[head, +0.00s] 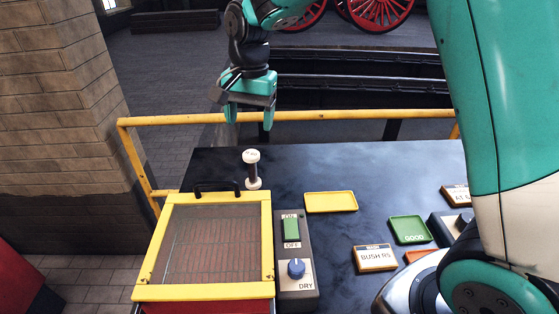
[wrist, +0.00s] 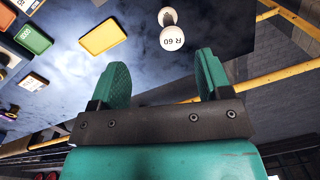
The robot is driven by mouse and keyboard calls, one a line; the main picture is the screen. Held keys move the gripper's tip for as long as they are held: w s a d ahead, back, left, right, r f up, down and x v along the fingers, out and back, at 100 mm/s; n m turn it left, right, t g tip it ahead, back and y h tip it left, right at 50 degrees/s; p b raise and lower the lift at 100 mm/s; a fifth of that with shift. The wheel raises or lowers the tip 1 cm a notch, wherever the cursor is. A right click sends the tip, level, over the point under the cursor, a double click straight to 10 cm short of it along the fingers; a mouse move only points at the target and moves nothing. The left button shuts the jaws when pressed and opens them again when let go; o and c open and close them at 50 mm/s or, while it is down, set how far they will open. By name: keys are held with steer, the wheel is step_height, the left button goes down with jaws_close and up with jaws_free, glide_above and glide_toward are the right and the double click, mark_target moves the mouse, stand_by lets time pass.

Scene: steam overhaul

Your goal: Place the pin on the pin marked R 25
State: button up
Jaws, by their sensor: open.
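A pin (head: 251,157) with a white round top, a dark shaft and a white foot stands upright on the dark table (head: 300,165), near its far left corner. In the wrist view the white pin top (wrist: 172,38) reads R 60, upside down. A pin marked R 25 is not visible in either view. My gripper (head: 249,116) is open and empty, above and beyond the pin near the far table edge. In the wrist view the pin lies just beyond my parted fingertips (wrist: 163,62), apart from them.
A yellow-framed mesh cover (head: 266,240) with a dark handle stands front left, beside a switch box (head: 295,270). A yellow tray (head: 331,202), a green GOOD tray (head: 408,230) and small signs (head: 375,258) lie to the right. A yellow rail (head: 330,115) runs behind the table.

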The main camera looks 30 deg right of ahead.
steer(key=s+a+r+n+y, duration=0.1)
steer(key=s+a+n, duration=0.1)
steer(key=s+n, duration=0.5)
steer(key=s+a+r+n+y, duration=0.1)
steer(key=s+n, duration=0.7)
steer(key=s, duration=1.2)
steer(key=shift+s+a+r+y, duration=0.2)
steer(key=shift+a+r+y, duration=0.15)
steer(key=shift+r+y, duration=0.4)
steer(key=shift+f, duration=0.1)
